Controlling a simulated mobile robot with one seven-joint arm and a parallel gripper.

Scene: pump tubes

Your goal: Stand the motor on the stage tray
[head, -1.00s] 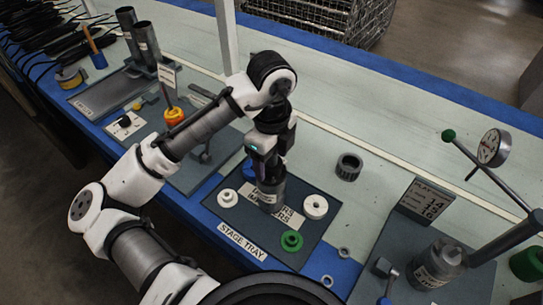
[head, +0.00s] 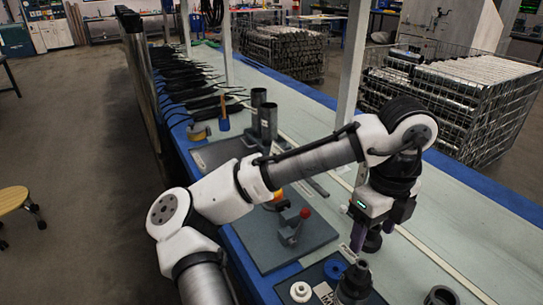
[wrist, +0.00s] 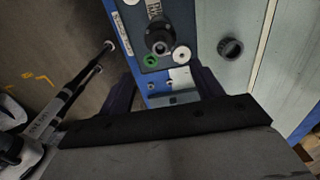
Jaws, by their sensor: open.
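The motor (head: 355,284), a dark grey cylinder with a narrower top, stands upright on the stage tray (head: 318,275) at the bottom edge of the head view. In the wrist view the motor (wrist: 158,38) is seen end-on, on the tray (wrist: 143,50) between a green ring and a white ring. My gripper (head: 373,238) is open and empty, raised above and apart from the motor. In the wrist view the spread fingers of my gripper (wrist: 164,92) show on both sides, with only the tray area below them. The motor's base is cut off in the head view.
A dark ring (head: 440,296) stands on the bench to the right. A grey fixture with a red knob (head: 305,213) and two upright tubes (head: 268,120) are farther back. The pale bench on the right is mostly clear.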

